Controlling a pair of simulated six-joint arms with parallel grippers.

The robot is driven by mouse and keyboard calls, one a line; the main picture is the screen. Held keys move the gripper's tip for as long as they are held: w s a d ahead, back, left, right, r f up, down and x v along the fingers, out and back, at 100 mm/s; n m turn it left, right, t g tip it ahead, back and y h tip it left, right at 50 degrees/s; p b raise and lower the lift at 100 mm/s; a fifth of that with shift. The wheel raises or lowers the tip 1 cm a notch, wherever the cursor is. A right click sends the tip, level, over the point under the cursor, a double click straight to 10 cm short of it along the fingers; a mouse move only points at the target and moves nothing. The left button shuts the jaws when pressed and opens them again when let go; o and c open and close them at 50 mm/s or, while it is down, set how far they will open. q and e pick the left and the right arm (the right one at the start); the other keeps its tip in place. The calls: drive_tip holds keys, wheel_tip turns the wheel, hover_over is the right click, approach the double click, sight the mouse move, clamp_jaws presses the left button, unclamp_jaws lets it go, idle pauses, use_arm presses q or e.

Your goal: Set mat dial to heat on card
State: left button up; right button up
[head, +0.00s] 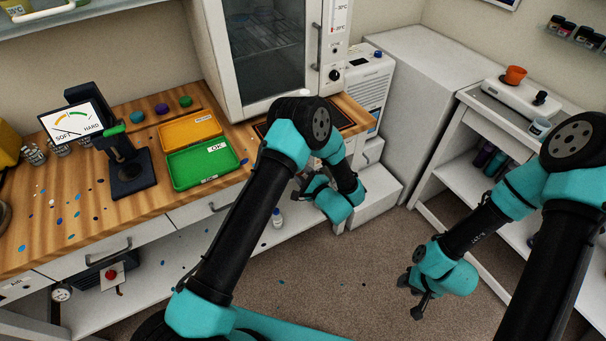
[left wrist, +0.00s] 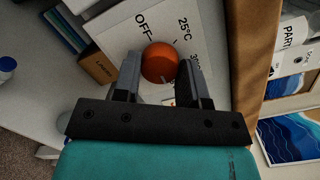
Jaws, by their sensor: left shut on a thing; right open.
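In the left wrist view an orange dial (left wrist: 160,62) sits on a white panel (left wrist: 118,28) printed with OFF, 25°C and a partly covered third setting. My left gripper (left wrist: 162,75) is shut on the dial, one finger on each side. I cannot tell for certain which setting the dial points to. In the head view my left gripper (head: 308,186) is at the front of the bench's right end, and the dial is hidden there. A dark mat (head: 262,130) shows partly behind my left arm. My right gripper (head: 417,303) is open and empty over the floor.
The wooden bench (head: 60,225) holds a green tray (head: 205,182) marked OK, an orange tray (head: 208,118) and a hardness gauge (head: 72,122). A glass-fronted cabinet (head: 262,50) stands behind. A white cart (head: 452,140) is at right.

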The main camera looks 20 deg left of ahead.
use_arm(q)
drive_tip(key=o, duration=0.9)
drive_tip(key=shift+d, duration=0.1)
drive_tip(key=v, duration=1.7)
drive_tip(key=shift+s, duration=0.15)
drive_tip(key=w+a+f+n+g+h, duration=0.1)
drive_tip(key=a+f+n+h, duration=0.3)
drive_tip(key=a+h, duration=0.15)
drive_tip(key=w+a+f+n+g+h, duration=0.1)
drive_tip(key=w+a+f+n+h, duration=0.1)
drive_tip(key=a+f+n+h, duration=0.3)
drive_tip(key=s+a+n+g+h, duration=0.2)
drive_tip(key=s+g, duration=0.1)
drive_tip(key=s, duration=0.3)
drive_tip(key=s+a+n+g+h, duration=0.2)
drive_tip(key=s+a+n+h, duration=0.1)
drive_tip(key=s, duration=0.3)
drive_tip(key=s+a+n+g+h, duration=0.2)
drive_tip(key=s+a+g, duration=0.1)
drive_tip(key=s, duration=0.3)
drive_tip(key=shift+s+r+n+g, duration=0.2)
drive_tip(key=shift+r+n+g, duration=0.1)
drive_tip(key=shift+r, duration=0.05)
